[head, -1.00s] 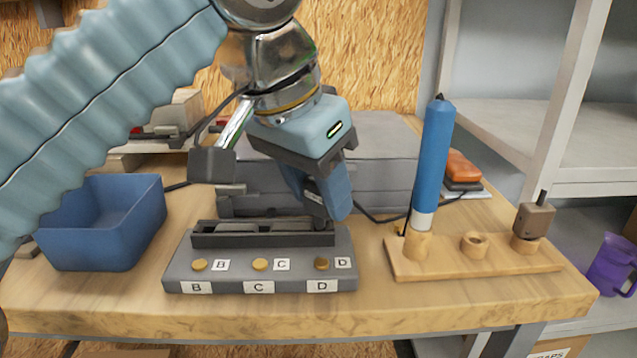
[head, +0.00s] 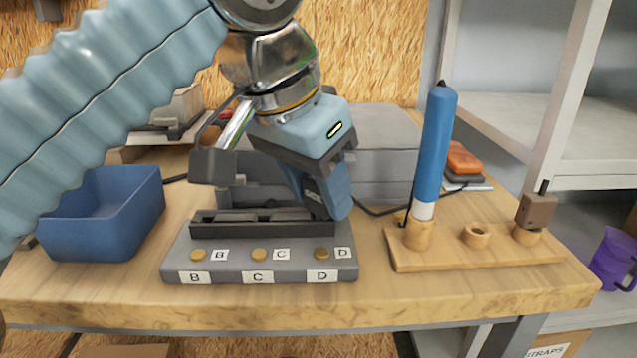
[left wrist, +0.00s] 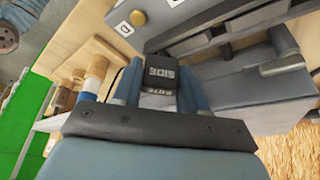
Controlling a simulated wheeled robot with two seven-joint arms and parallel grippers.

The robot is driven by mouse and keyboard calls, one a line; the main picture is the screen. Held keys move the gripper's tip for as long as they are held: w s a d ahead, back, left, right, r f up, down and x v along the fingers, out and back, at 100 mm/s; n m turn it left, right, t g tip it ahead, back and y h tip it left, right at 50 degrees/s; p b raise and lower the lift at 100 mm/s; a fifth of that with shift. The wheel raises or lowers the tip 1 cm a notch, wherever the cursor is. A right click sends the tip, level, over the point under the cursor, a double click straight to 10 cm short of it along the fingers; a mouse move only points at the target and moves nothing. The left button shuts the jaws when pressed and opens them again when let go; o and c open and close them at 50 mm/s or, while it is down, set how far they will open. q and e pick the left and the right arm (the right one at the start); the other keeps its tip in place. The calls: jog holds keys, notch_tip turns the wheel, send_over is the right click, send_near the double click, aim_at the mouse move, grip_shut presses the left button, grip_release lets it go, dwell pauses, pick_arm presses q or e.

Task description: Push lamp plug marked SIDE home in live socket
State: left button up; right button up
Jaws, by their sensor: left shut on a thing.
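The dark plug marked SIDE (left wrist: 160,76) is between the two blue fingers of my left gripper (left wrist: 158,88) in the left wrist view. In the head view my left gripper (head: 322,208) points down at the right end of the grey socket block (head: 225,262), above label D. Three round brass-coloured spots on the block are labelled B, C and D. My right gripper is not in view.
A blue bin (head: 100,215) stands left of the block. On the right, a wooden rack (head: 480,255) holds a tall blue cylinder (head: 435,145) and a brown plug-like block (head: 536,210). A grey case (head: 385,150) lies behind, with a black cable running past it.

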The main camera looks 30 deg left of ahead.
pick_arm(q)
jog(key=shift+f, duration=0.2)
jog(key=o, duration=1.2)
jog(key=shift+r, duration=0.1)
notch_tip(320, 180, up, 5)
jog(key=p, duration=0.5)
jog(key=shift+r, duration=0.95)
